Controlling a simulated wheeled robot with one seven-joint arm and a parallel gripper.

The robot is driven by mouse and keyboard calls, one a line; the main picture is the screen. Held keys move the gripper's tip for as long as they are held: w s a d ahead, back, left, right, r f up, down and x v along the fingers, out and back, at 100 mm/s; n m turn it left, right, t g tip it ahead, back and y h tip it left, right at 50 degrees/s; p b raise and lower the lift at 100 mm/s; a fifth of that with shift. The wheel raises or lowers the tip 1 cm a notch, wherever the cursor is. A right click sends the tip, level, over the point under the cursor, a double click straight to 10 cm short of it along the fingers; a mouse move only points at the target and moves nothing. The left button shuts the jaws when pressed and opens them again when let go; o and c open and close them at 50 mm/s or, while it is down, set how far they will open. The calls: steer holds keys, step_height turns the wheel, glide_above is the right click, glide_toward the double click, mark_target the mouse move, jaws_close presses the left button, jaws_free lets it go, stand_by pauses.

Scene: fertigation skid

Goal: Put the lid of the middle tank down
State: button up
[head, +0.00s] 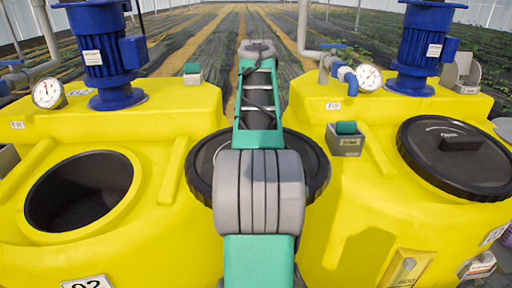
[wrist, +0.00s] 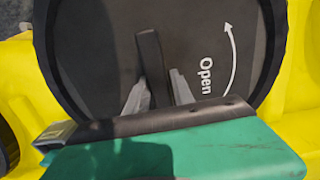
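The black round lid (head: 318,165) is in the middle of the head view, behind my arm, between two yellow tanks and overlapping the edges of both. In the wrist view the lid (wrist: 95,50) fills most of the picture, with "Open" and a curved arrow on it. My gripper (wrist: 158,78) has its grey fingers on both sides of the lid's upright handle (wrist: 150,55) and looks shut on it. The left tank (head: 165,215), marked 02, has an open, dark round mouth (head: 78,192). My gripper is hidden by my arm in the head view.
The right tank (head: 345,205) has its own black lid (head: 458,158) on. Blue motors (head: 100,50) (head: 420,45), gauges (head: 47,93) (head: 368,77) and pipes stand behind the openings. A small green-topped box (head: 345,138) sits on the right tank.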

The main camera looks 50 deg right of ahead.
steer(key=o, duration=0.3)
steer(key=shift+r, duration=0.1)
step_height(320, 180, up, 7)
steer(key=shift+r, duration=0.2)
